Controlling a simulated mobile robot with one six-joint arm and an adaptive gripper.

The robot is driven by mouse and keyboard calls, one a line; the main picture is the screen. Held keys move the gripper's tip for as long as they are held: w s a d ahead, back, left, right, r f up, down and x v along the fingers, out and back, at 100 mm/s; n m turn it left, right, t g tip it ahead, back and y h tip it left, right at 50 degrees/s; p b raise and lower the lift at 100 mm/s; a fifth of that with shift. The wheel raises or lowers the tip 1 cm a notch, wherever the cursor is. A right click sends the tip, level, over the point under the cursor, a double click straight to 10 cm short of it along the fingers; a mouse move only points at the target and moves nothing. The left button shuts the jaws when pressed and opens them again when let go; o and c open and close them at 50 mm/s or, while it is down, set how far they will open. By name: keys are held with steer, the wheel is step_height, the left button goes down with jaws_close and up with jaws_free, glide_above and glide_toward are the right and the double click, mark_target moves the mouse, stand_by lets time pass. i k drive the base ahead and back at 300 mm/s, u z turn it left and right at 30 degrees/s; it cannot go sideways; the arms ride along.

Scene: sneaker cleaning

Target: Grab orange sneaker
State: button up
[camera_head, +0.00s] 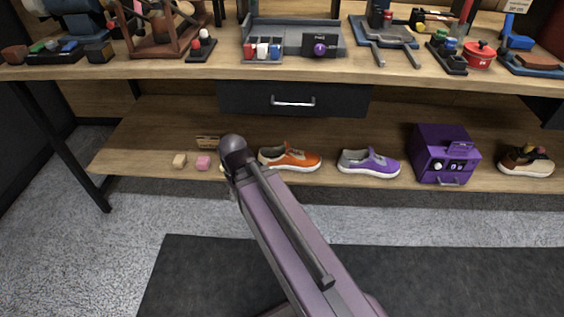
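The orange sneaker (290,158) with a white sole sits on the lower wooden shelf, left of a purple and grey sneaker (369,163). Its toe points right. Nothing is seen holding the orange sneaker.
Above hangs a black drawer (293,100) under a cluttered tabletop (150,72). A dark mat (450,270) lies on the clear floor in front.

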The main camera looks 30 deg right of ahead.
mark_target(283, 157)
steer(key=u, duration=0.1)
steer(key=k, duration=1.1)
steer(key=z, duration=0.6)
steer(key=i, duration=1)
steer(key=u, duration=0.05)
